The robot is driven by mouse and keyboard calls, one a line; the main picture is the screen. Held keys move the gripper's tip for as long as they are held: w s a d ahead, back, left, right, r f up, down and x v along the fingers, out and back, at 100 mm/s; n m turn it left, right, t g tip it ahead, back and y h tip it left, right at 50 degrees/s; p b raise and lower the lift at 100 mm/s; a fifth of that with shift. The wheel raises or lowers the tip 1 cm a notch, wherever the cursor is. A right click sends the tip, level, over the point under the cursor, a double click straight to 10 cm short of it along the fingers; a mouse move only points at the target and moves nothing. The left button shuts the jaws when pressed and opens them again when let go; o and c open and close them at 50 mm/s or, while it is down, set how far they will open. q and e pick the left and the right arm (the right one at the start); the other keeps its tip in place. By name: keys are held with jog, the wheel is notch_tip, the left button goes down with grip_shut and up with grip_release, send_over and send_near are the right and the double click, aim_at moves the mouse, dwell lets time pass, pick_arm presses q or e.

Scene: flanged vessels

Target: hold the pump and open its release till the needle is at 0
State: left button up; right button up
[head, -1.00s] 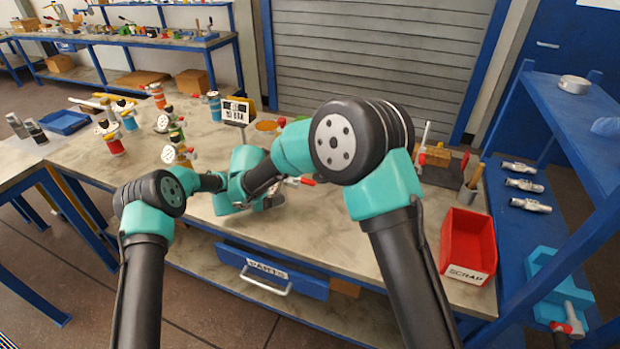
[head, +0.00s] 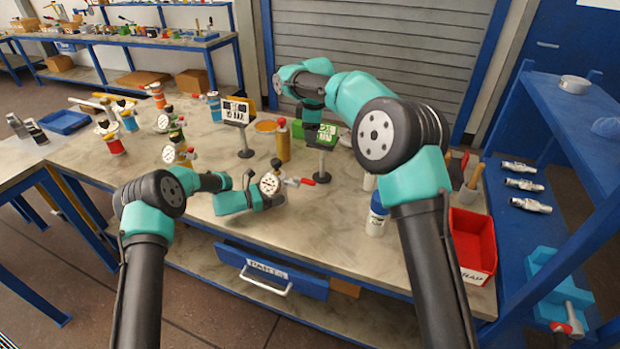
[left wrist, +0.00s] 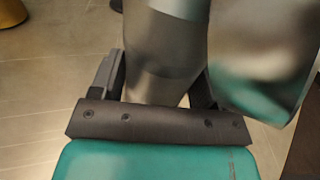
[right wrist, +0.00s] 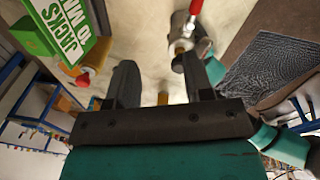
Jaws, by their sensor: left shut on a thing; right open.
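The pump (head: 268,185) stands near the middle of the bench, with a white round gauge and a red-tipped lever (head: 308,181) pointing right. The needle is too small to read. My left gripper (head: 274,200) is shut on the pump from the left. In the left wrist view its fingers hold the grey metal body (left wrist: 165,50). My right gripper (right wrist: 160,85) is open and empty, behind the pump near a green sign. The right wrist view shows a metal part with a red handle (right wrist: 197,8) beyond its fingers. Its fingertips are hidden in the head view.
A blue-and-white bottle (head: 376,218) and the red scrap bin (head: 470,240) are to the right. Several gauged items stand at left.

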aim_at(305, 181)
jog(key=s+d+f+m+g+y, duration=0.1)
jog(key=s+d+f+m+y, duration=0.2)
jog(key=d+f+y, duration=0.1)
jog(key=shift+s+d+f+m+g+y, duration=0.15)
jog(key=shift+s+d+m+g+y, duration=0.15)
jog(key=shift+s+m+g+y, duration=0.1)
dwell(0.4)
jog(key=x, duration=1.2)
jog(key=shift+c, duration=0.5)
grip_shut()
